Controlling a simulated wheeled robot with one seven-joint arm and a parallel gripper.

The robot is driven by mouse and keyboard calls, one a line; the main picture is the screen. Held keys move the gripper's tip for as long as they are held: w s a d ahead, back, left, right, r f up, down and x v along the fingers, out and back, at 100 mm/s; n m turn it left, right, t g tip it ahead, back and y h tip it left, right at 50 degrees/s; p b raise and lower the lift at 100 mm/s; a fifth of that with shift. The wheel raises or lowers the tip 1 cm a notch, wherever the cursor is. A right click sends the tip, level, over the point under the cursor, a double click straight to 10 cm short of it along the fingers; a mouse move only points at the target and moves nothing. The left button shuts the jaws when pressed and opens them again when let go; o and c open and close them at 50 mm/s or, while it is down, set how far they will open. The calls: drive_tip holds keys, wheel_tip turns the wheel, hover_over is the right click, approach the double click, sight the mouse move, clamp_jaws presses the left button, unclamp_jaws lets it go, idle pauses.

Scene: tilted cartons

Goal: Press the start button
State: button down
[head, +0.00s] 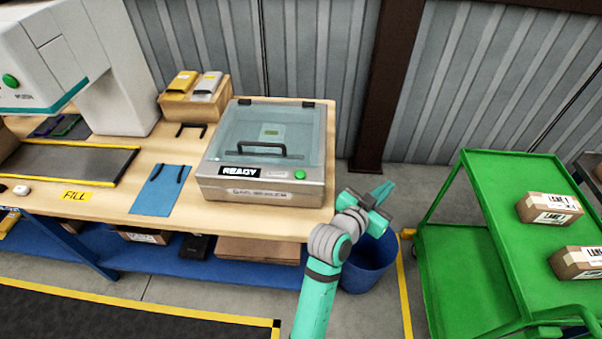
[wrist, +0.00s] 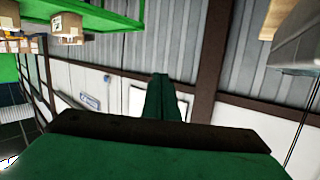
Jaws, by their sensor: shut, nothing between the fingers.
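A grey machine (head: 262,190) with a clear lid (head: 262,125) stands on the wooden workbench in the head view. Its lid is down and its front label reads READY. A round green button (head: 299,175) sits at the right end of its front. Another green button (head: 10,81) is on the white machine at the far left. Which one is the start button I cannot read. My gripper (head: 385,190) is shut and empty, right of the grey machine and apart from it, off the bench's right end. Its closed fingers (wrist: 160,96) also show in the wrist view.
A blue bin (head: 370,268) stands on the floor below my gripper. A green cart (head: 480,210) with cartons (head: 548,208) is on the right. A brown post (head: 384,90) rises behind. A blue mat (head: 158,192) lies on the bench left of the grey machine.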

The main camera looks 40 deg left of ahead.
drive_tip(key=w+a+r+m, duration=0.1)
drive_tip(key=a+r+m, duration=0.15)
drive_tip(key=a, duration=0.25)
wheel_tip(320, 180, up, 7)
drive_tip(key=m+g+y, duration=0.3)
drive_tip(key=m+g, duration=0.1)
drive_tip(key=g, duration=0.2)
hover_over(298, 176)
drive_tip(key=shift+n, duration=0.25)
drive_tip(key=shift+f, duration=0.1)
drive_tip(key=shift+f, duration=4.35)
drive_tip(key=shift+f, duration=0.1)
drive_tip(key=shift+f, duration=0.3)
